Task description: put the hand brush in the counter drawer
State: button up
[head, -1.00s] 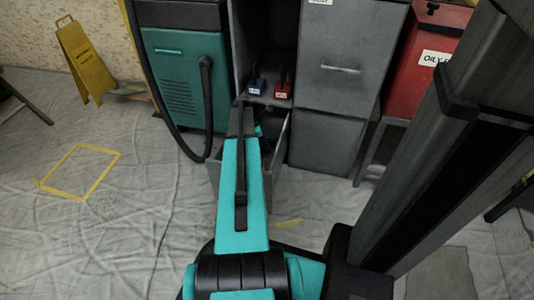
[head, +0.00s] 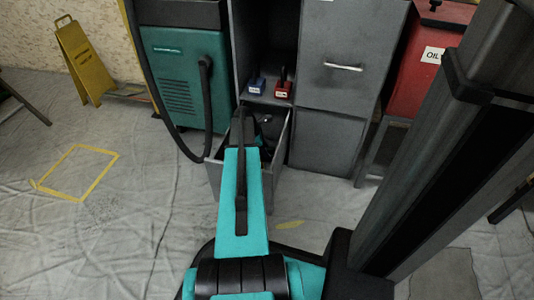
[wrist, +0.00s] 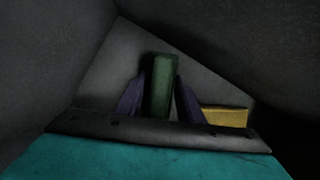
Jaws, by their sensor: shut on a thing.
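The counter drawer (head: 213,173) stands pulled out at the foot of the grey cabinet in the head view, partly covered by my arm. In the wrist view its grey walls (wrist: 75,75) rise around my gripper. My gripper (wrist: 160,95) is shut on a green upright block-like part, which I take to be the hand brush (wrist: 160,80). Its lower part is hidden behind the gripper, and no bristles show. I cannot tell whether it touches the drawer floor. In the head view, my gripper's fingertips and the brush are hidden or too small to make out.
A yellow block (wrist: 226,117) lies right of the gripper in the wrist view. A blue item (head: 257,86) and a red item (head: 283,90) stand on the shelf above the drawer. A teal machine (head: 183,80) with a black hose stands left, and a red bin (head: 412,75) right.

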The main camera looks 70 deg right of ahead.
jog(key=o, duration=1.2)
jog(key=p+v, duration=0.5)
jog(key=v, duration=0.7)
jog(key=shift+p, duration=0.3)
jog(key=shift+r, duration=0.2)
